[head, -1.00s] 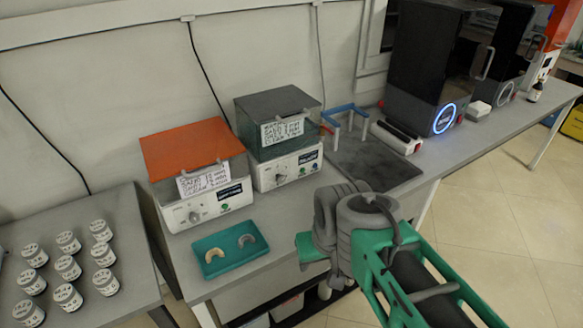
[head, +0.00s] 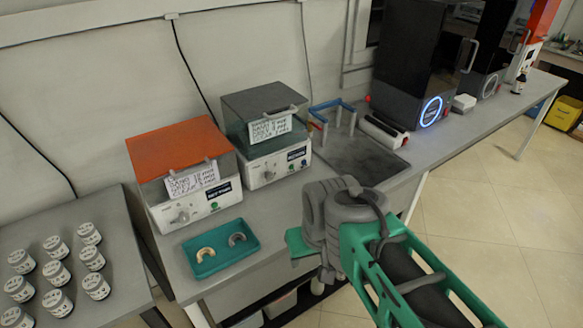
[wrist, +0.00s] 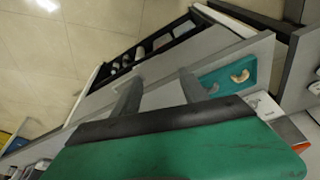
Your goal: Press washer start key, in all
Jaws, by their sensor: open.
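Two white benchtop units stand side by side, and I cannot tell from their labels which is the washer. The left unit (head: 195,208) has an orange lid, a knob and a small green button (head: 213,206) on its front. The right unit (head: 265,168) has a dark see-through lid, a knob and a small green button (head: 291,169). Handwritten notes hang on both; I cannot read them. My gripper (wrist: 159,74) is open and empty in the wrist view, apart from both units. In the head view its fingers are mostly hidden by my wrist, right of the units and beyond the bench's front edge.
A teal tray (head: 226,263) with two arch-shaped pieces lies before the orange-lidded unit. Several labelled jars (head: 57,274) stand on the left table.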

